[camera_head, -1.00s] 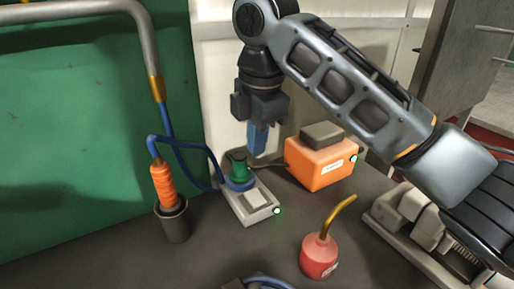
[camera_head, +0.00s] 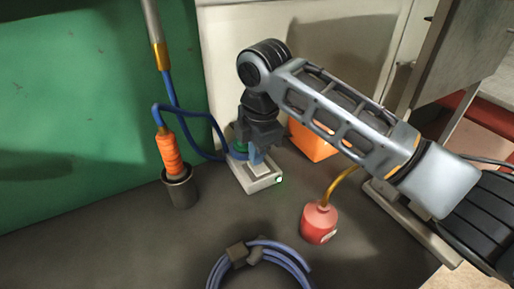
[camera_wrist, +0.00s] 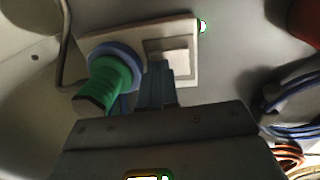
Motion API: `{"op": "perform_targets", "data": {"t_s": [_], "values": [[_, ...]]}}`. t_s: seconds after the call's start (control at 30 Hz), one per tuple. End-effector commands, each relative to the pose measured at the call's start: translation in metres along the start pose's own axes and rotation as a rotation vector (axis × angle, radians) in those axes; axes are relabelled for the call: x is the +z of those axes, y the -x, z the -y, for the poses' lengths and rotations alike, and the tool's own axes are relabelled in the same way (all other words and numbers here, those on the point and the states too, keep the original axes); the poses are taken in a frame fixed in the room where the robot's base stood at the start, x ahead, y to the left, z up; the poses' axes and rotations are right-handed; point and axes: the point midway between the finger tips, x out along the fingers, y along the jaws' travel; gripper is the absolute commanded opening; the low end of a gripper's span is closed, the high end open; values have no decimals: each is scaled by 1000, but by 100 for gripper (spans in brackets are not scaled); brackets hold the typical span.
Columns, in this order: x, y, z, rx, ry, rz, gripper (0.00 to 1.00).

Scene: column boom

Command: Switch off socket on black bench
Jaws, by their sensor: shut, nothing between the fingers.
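The socket (camera_head: 266,184) is a pale box on the dark bench (camera_head: 110,240), with a green plug in a blue ring and a pale square switch. In the wrist view the socket (camera_wrist: 188,28) shows the green plug (camera_wrist: 108,82) at left and the switch (camera_wrist: 172,54) beside it. A small green light (camera_head: 279,180) glows at the socket's front corner. My gripper (camera_head: 257,165) is shut and empty, pointing down over the switch. Its blue fingertips overlap the switch's near edge in the wrist view; I cannot tell whether they touch it. My gripper partly hides the plug in the head view.
An orange box (camera_head: 312,142) stands behind my arm. A red oil can (camera_head: 319,224) with a bent spout stands right of the socket. A dark cup (camera_head: 180,188) with an orange-handled tool (camera_head: 170,152) stands left. A blue cable coil (camera_head: 262,262) lies in front.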

Motion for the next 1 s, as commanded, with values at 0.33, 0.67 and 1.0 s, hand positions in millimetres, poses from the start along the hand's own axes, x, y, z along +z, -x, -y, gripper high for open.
{"op": "perform_targets", "data": {"t_s": [0.33, 0.67, 1.0], "values": [[0, -4, -1, -1, -1, 0, 0], [0, -2, 5, -4, 0, -2, 0], [0, 1, 15, -2, 0, 0, 0]]}}
